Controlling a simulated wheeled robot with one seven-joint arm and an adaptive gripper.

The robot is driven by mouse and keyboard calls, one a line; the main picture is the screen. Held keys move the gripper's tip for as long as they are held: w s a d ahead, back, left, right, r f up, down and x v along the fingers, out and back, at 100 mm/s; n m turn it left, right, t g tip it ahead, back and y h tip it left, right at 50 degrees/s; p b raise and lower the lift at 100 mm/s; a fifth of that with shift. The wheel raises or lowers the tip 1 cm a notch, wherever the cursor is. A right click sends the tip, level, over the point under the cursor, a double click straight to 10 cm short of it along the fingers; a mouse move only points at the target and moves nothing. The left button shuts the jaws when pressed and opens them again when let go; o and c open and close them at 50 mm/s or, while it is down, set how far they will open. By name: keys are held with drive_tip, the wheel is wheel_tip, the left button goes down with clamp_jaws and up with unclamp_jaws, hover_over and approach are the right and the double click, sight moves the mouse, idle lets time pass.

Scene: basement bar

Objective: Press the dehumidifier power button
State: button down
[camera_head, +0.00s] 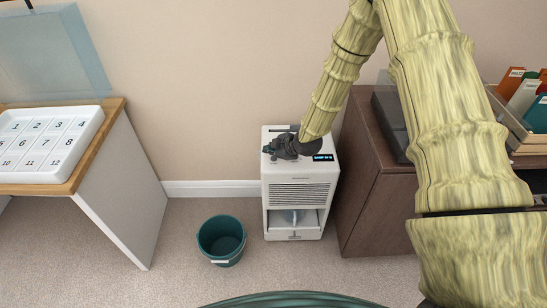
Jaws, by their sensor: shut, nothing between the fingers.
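The white dehumidifier (299,193) stands on the carpet against the wall, with a grille and an opening low on its front. A small dark display (323,157) with lit blue marks shows at the right of its top front panel. My gripper (267,150) is dark, shut and empty, at the upper left of the dehumidifier's front panel. Its fingertips point left. I cannot tell whether they touch the panel. The power button cannot be made out; my gripper and arm cover part of the panel.
A green bucket (221,240) stands on the carpet left of the dehumidifier. A brown cabinet (375,205) stands close on its right, with a box of files (525,122) farther right. A desk (116,185) at left bears a white numbered tray (88,135). Carpet between desk and bucket is clear.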

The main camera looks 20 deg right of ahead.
sight(272, 159)
drive_tip(key=shift+r+p, duration=1.55)
drive_tip(key=shift+r, duration=1.15)
